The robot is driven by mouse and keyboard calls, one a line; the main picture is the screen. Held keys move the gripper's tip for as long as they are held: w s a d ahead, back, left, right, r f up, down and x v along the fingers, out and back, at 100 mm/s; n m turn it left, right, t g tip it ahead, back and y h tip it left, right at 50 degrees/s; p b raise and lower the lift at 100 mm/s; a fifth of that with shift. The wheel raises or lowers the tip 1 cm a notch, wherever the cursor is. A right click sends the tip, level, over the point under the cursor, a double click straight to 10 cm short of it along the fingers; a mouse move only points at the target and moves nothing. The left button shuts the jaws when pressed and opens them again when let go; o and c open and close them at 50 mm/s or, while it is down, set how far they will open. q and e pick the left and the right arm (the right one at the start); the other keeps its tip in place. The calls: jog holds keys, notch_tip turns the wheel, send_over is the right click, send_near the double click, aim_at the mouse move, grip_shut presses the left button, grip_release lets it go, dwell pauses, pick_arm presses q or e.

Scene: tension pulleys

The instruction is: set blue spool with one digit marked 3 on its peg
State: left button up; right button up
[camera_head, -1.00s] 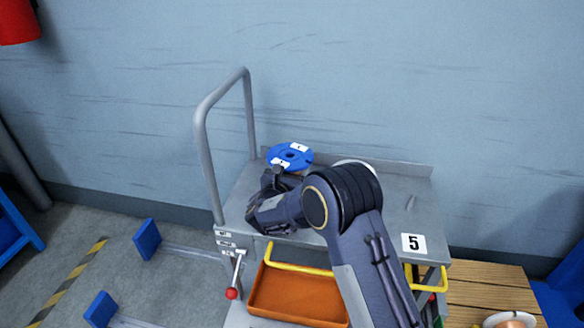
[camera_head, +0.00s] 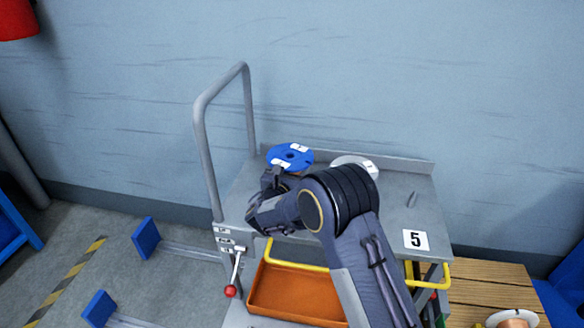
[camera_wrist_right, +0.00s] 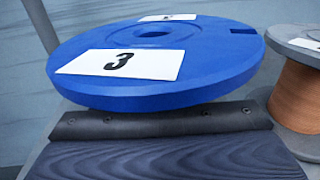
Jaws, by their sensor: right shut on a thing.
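The blue spool (camera_head: 289,156) has a round flange with white labels and a centre hole. In the right wrist view the blue spool (camera_wrist_right: 160,60) shows a label with the single digit 3; a second label behind it is too oblique to read. My right gripper (camera_head: 272,178) is shut on the spool from its near side, with the dark finger pads just below the flange. The spool is over the back left of the grey cart top (camera_head: 396,210). Its underside and any peg below it are hidden. My left gripper is not in view.
A grey-white spool (camera_head: 355,163) stands right of the blue one, partly behind my arm; its copper winding (camera_wrist_right: 298,95) shows in the wrist view. A grey handle (camera_head: 203,150) rises at left. A short peg (camera_head: 412,199) and a 5 plate (camera_head: 415,240) are at right.

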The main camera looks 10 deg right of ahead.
jog(key=shift+f+b, duration=0.55)
jog(key=shift+f, duration=0.1)
jog(key=shift+f, duration=0.15)
jog(key=shift+f+b, duration=0.25)
jog(key=shift+b, duration=0.15)
jog(key=shift+f, duration=0.15)
dwell(0.3)
jog(key=o, duration=1.5)
jog(key=shift+c, duration=0.2)
jog(key=shift+f, duration=0.1)
jog(key=shift+s+f, duration=0.1)
